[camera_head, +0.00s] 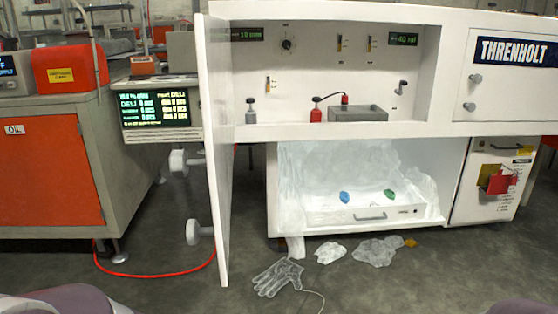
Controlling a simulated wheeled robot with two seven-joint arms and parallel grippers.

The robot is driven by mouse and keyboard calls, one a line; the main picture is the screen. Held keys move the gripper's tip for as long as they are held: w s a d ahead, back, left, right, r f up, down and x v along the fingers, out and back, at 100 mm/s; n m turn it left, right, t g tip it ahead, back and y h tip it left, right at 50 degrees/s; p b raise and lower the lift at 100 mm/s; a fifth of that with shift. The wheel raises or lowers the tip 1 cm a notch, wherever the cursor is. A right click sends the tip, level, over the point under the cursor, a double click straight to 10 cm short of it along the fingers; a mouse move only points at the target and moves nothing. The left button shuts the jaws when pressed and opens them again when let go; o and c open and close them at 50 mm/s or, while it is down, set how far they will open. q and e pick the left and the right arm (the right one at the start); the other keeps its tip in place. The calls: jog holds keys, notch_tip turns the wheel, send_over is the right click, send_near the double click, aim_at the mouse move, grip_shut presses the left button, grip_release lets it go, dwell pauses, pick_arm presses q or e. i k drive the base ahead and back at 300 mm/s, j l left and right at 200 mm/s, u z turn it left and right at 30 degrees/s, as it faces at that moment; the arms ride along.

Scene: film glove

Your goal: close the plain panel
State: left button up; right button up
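The plain panel (218,170) is a tall white door with no label. It stands open on the left side of the white cabinet (340,12), swung out toward me and seen nearly edge-on. Two white knobs, an upper one (179,161) and a lower one (194,232), stick out to the left from its outer face. A second panel (508,80), marked THRENHOLT, lies flat at the right and looks shut. Neither of my grippers shows. Only rounded parts, seemingly of my arms, show at the bottom corners, well apart from the panel.
A clear film glove (278,278) and crumpled film (375,251) lie on the floor before the cabinet. Film also lines the lower bay around a white drawer (360,212). A grey bench (120,190) stands left, with a red cable (150,273) on the floor.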

aim_at(212, 34)
jog(key=i+j+z, duration=0.1)
jog(key=j, duration=0.35)
jog(key=i+j, duration=0.1)
jog(key=j, duration=0.3)
jog(key=i+j+z, duration=0.15)
jog(key=j, duration=0.3)
